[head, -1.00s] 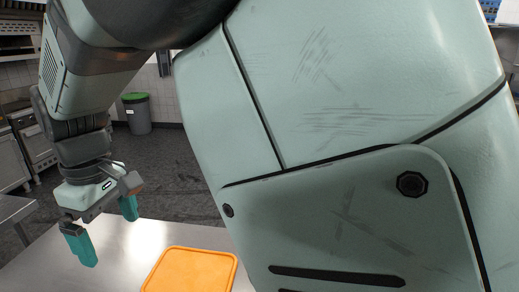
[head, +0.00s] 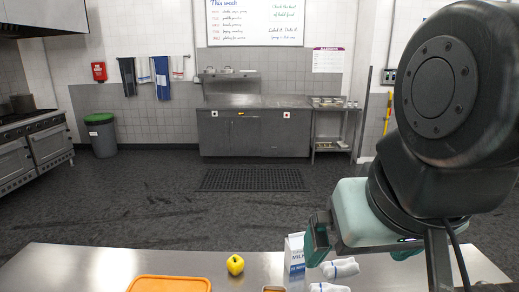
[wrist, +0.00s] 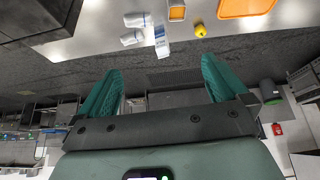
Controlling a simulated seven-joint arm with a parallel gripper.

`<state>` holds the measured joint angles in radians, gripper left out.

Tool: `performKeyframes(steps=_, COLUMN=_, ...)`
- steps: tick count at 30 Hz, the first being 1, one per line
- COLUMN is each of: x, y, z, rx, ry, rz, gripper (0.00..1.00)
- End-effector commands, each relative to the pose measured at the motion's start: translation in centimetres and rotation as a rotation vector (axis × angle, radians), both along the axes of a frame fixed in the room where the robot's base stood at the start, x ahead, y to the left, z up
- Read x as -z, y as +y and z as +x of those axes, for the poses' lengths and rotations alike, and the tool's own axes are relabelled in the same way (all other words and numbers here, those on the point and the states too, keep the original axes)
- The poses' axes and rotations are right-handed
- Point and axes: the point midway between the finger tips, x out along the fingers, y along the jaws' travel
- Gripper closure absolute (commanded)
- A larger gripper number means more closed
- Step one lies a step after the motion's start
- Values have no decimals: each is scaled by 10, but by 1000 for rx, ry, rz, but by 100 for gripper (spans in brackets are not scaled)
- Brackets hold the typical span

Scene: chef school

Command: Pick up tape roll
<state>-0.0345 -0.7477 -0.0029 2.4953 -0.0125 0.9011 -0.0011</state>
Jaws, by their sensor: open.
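I cannot make out a tape roll in either view. My gripper (head: 357,254) is open and empty at the right in the head view, near the table's far edge. In the wrist view its two teal fingers (wrist: 162,65) stand wide apart with nothing between them. My arm hides part of the table's right side in the head view.
A small brown-rimmed item (wrist: 177,13) lies near the carton. The table's left part is clear.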

Motion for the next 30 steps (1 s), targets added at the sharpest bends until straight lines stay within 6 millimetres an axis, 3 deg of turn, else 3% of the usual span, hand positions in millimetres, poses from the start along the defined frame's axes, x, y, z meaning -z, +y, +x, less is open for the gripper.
performKeyframes(steps=12, x=1, y=1, z=1, rx=-1, ry=4, rz=4, gripper=0)
performKeyframes(steps=16, x=9, y=17, z=9, rx=-14, ry=61, rz=53, gripper=0)
performKeyframes(steps=20, x=28, y=56, z=26, rx=-32, ry=196, rz=176, gripper=0)
performKeyframes(steps=30, x=98, y=189, z=59, rx=33, ry=643, rz=565, gripper=0)
